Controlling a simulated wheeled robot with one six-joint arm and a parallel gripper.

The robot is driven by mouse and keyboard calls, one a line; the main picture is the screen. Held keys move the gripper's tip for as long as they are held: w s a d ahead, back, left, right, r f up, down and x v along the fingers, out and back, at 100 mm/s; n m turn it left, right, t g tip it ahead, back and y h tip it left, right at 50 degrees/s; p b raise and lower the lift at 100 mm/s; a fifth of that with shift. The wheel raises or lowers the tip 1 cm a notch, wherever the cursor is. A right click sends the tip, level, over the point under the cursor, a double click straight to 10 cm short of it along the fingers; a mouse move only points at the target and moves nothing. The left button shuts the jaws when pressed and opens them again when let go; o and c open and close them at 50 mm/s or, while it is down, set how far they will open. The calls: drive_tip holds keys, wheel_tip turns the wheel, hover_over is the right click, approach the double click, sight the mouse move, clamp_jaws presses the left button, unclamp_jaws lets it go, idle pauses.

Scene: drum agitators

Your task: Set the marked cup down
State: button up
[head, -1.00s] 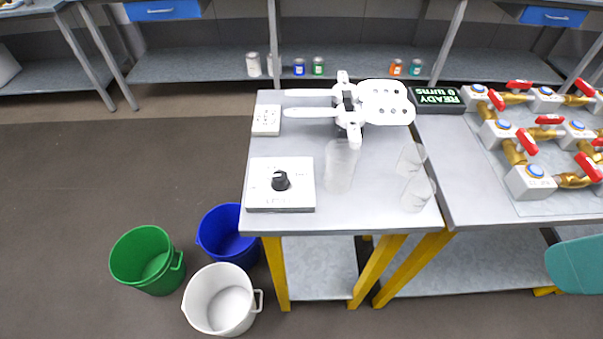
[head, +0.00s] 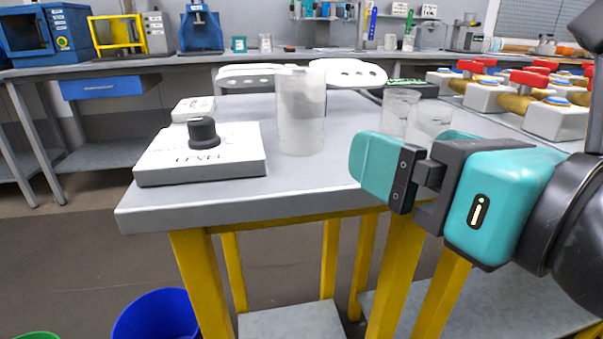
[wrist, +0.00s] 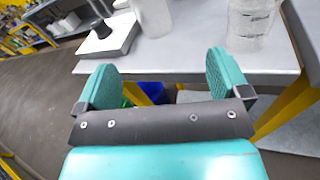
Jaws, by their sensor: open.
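Two small clear cups stand at the right of the grey table (head: 200,215) in the head view: one cup (head: 397,108) behind and another cup (head: 430,120) in front, partly hidden by my gripper. In the wrist view a clear cup (wrist: 250,25) at the top right carries faint marks; I cannot tell which of the two it is. My teal gripper (head: 418,160) is open and empty at the table's front edge, in front of the cups. In the wrist view nothing is between its fingers (wrist: 164,78).
A taller frosted cylinder (head: 301,112) stands mid-table beside a white two-armed device (head: 348,73). A white knob box (head: 200,155) is at left. Red-handled valves (head: 530,80) are at right. A blue bucket (head: 157,315) stands on the floor.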

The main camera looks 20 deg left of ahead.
drive_tip(key=n, duration=0.1)
drive_tip(key=n+p, duration=0.1)
drive_tip(key=p, duration=0.9)
approach(314, 111)
drive_tip(key=shift+w+a+f+y, duration=0.2)
drive_tip(key=shift+w+a, duration=0.05)
drive_tip(key=shift+w, duration=0.2)
drive_tip(key=shift+w+a+f+y, duration=0.2)
drive_tip(key=shift+w+a, duration=0.05)
drive_tip(key=shift+w, duration=0.2)
drive_tip(key=shift+w+a+p, duration=0.25)
drive_tip(key=shift+a+p, duration=0.2)
drive_tip(key=shift+p, duration=0.3)
drive_tip(key=p+x, duration=0.3)
drive_tip(key=x, duration=0.1)
drive_tip(key=shift+w+a+f+p, duration=0.1)
drive_tip(key=shift+w+a+p, duration=0.2)
drive_tip(key=shift+a+p, duration=0.1)
drive_tip(key=p+x, duration=0.4)
drive_tip(key=shift+a+p, duration=0.15)
drive_tip(key=shift+p, duration=0.15)
drive_tip(key=shift+w+a, duration=0.35)
